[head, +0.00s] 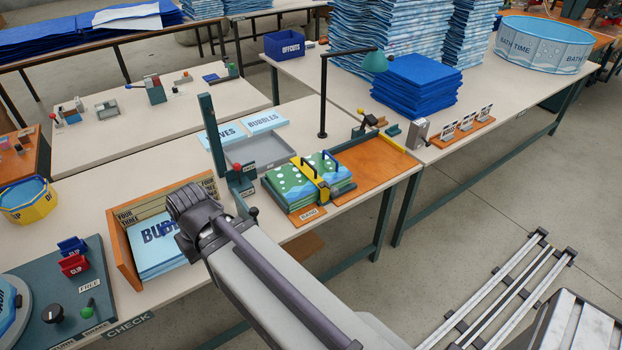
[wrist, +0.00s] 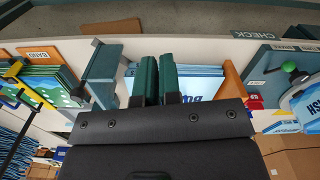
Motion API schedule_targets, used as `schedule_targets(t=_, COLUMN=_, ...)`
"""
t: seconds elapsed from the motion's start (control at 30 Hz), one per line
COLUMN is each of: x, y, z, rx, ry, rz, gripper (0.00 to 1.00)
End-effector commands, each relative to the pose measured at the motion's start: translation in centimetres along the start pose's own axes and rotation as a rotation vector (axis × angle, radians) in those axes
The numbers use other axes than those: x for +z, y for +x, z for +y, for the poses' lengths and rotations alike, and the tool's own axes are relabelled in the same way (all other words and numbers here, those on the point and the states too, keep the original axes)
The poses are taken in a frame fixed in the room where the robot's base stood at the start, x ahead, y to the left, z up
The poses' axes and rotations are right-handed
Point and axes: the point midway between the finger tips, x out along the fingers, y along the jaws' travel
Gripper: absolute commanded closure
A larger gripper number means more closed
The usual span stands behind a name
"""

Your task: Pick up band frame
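The band frame (head: 317,178) is a yellow frame with dark blue handles. It stands across a stack of green sheets with white dots (head: 292,183), by a BAND label on the table. In the wrist view, yellow parts of the band frame (wrist: 13,72) show at the left edge, apart from my fingers. My gripper (wrist: 159,65) has two green fingers close together, with nothing visible between them; it looks shut. It is over the box of blue BUBBLES sheets (head: 157,243), left of the band frame. In the head view my arm hides the fingers.
A dark green upright post (head: 212,137) stands between my gripper and the band frame. A grey tray (head: 261,149) lies behind the stack, and an orange board (head: 372,168) is to its right. A lamp (head: 324,95) rises behind.

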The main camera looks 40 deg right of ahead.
Motion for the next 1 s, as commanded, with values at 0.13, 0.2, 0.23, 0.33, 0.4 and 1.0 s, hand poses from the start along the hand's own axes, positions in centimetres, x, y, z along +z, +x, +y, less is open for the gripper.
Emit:
schedule_targets(t=0.13, x=0.0, y=0.0, z=0.0, rx=0.000, ry=0.000, rz=0.000, gripper=0.81)
schedule_targets(t=0.2, x=0.0, y=0.0, z=0.0, rx=0.000, ry=0.000, rz=0.000, gripper=0.74)
schedule_targets(t=0.23, x=0.0, y=0.0, z=0.0, rx=0.000, ry=0.000, rz=0.000, gripper=0.71)
schedule_targets(t=0.33, x=0.0, y=0.0, z=0.0, rx=0.000, ry=0.000, rz=0.000, gripper=0.62)
schedule_targets(t=0.4, x=0.0, y=0.0, z=0.0, rx=0.000, ry=0.000, rz=0.000, gripper=0.55)
schedule_targets(t=1.0, x=-1.7, y=0.2, z=0.0, rx=0.000, ry=-0.015, rz=0.000, gripper=0.28)
